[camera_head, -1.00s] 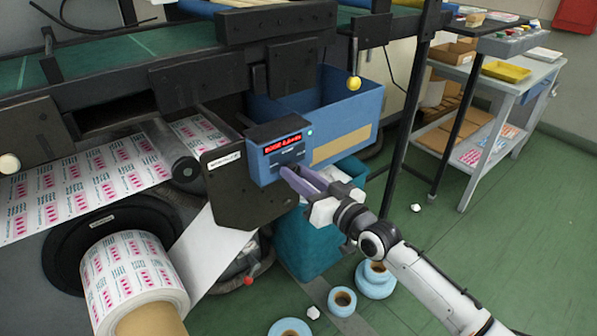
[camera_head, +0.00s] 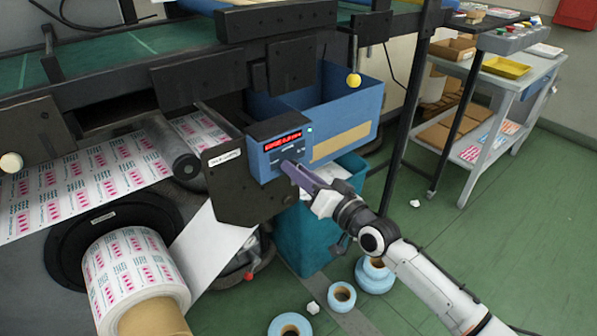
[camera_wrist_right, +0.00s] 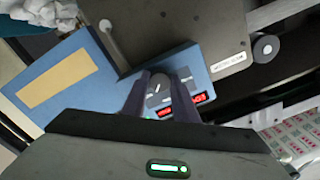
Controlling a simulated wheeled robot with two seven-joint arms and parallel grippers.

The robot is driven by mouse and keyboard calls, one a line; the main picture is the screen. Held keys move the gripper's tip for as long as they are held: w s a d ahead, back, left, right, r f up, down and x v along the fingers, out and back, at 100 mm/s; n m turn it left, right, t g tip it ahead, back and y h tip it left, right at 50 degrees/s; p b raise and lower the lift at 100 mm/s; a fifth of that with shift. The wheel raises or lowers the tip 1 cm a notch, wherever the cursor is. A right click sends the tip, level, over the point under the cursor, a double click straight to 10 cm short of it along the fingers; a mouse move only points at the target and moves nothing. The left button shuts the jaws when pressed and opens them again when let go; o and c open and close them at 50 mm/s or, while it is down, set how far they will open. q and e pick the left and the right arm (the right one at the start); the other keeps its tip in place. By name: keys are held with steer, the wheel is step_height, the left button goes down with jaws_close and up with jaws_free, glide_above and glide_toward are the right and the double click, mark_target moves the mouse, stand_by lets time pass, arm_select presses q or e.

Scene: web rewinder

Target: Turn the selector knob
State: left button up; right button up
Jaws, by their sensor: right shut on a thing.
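The selector knob (camera_wrist_right: 158,91) is a small round grey dial with a light pointer line, on the face of a blue control box (camera_head: 262,165) with a red lit display (camera_head: 283,142). In the wrist view my right gripper (camera_wrist_right: 159,88) has one finger on each side of the knob and is shut on it. In the head view the right gripper (camera_head: 288,167) reaches the lower part of the box face from the lower right, and its fingers hide the knob there. My left gripper is not in view.
A printed label roll (camera_head: 130,270) and its web lie left of the box. A dark plate (camera_head: 235,190) stands beside the box. A blue bin (camera_head: 350,110) is behind it, a teal bin (camera_head: 300,240) below. Blue rolls (camera_head: 342,298) lie on the green floor. A shelf cart (camera_head: 500,110) stands right.

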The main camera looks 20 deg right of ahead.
steer(key=o, duration=1.1)
steer(key=shift+c, duration=0.2)
steer(key=v, duration=1)
steer(key=shift+s, duration=0.15)
